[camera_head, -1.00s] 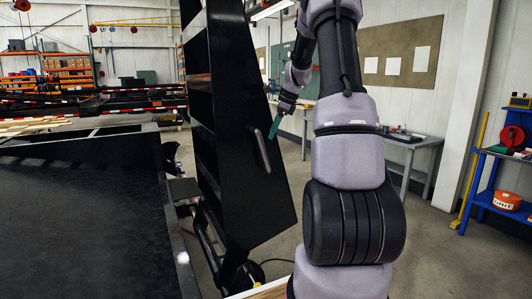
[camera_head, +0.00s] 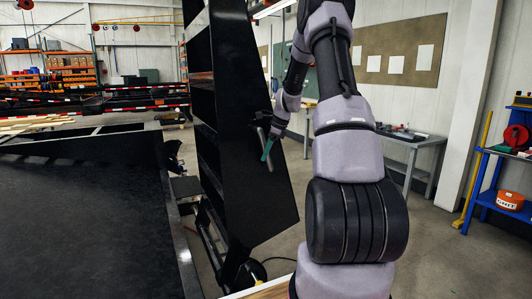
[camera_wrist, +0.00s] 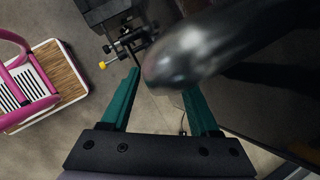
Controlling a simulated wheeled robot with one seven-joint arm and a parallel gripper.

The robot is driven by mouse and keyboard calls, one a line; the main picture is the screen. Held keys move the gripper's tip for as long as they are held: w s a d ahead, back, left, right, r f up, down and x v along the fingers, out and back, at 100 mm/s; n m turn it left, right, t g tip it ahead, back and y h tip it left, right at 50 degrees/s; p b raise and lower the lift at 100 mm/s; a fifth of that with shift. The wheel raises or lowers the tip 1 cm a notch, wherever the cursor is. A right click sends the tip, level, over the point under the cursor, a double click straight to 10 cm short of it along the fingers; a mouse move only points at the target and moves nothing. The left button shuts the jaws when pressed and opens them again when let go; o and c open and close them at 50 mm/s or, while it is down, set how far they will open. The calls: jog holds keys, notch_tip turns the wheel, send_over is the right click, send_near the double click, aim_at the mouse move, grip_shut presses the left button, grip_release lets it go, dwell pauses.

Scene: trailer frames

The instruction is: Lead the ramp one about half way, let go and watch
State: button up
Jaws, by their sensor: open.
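The ramp (camera_head: 245,185), a tall black ribbed panel, stands steeply raised at the trailer's end, left of my arm in the head view. A dark bar handle (camera_head: 261,134) sits on its side face. My gripper (camera_head: 267,151) is at this handle. In the wrist view my gripper (camera_wrist: 163,88) has its teal fingers apart. The rounded handle end (camera_wrist: 190,60) reaches in between and above the fingertips. I cannot tell whether it touches either finger. The trailer bed (camera_head: 85,220) is flat, black and empty at left.
A grey workbench (camera_head: 415,142) stands along the back wall, and a blue shelf (camera_head: 490,180) stands at far right. In the wrist view a pink-framed object with a wood top (camera_wrist: 62,75) and a clamp-like fitting with a yellow knob (camera_wrist: 120,48) lie below. Some floor is free right of the ramp.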

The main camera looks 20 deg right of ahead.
grip_shut()
dwell(1.4)
